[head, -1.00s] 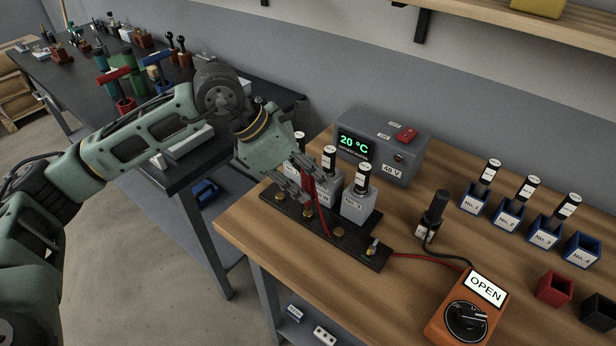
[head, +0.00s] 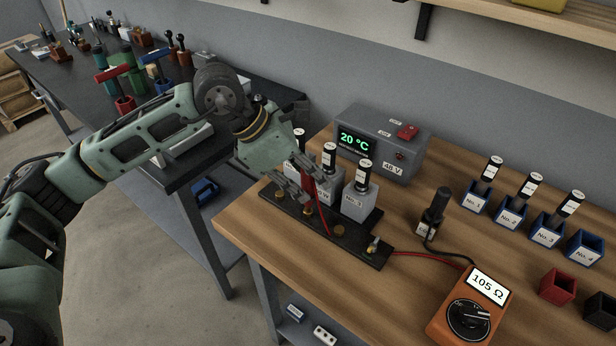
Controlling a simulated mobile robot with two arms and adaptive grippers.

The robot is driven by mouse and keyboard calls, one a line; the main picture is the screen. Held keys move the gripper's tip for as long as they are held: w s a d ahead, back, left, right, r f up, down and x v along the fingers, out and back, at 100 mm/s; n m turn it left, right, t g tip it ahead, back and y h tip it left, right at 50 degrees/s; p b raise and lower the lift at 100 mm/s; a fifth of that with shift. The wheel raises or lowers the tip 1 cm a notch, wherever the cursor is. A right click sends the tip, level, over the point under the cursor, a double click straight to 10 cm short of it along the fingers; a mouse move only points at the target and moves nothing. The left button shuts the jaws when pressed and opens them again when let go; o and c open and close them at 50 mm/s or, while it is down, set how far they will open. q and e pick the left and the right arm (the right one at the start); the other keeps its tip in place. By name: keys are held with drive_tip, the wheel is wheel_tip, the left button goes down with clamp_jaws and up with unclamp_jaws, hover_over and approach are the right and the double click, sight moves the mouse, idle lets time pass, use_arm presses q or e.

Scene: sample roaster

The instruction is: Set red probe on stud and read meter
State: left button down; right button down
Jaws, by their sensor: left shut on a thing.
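My left gripper (head: 302,186) is shut on the red probe (head: 309,189) at the front of the black strip (head: 361,250). The gripper's fingers partly hide the probe's tip, so exact contact with a stud is hard to see. A red lead (head: 422,255) runs along the table to the orange meter (head: 461,307). The meter's display (head: 487,287) reads 105 Ω. My right gripper is not in view.
Grey blocks (head: 357,207) with labelled black-topped cartridges stand on the strip. Behind is a grey box (head: 404,163) showing 20 °C. A black probe (head: 434,207) stands upright at centre. Blue holders (head: 475,202) line the right; red (head: 557,287) and black cups sit nearer.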

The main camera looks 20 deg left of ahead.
use_arm(q)
drive_tip(key=shift+r, duration=0.15)
drive_tip(key=shift+r+p, duration=1.9)
drive_tip(key=shift+r, duration=1.55)
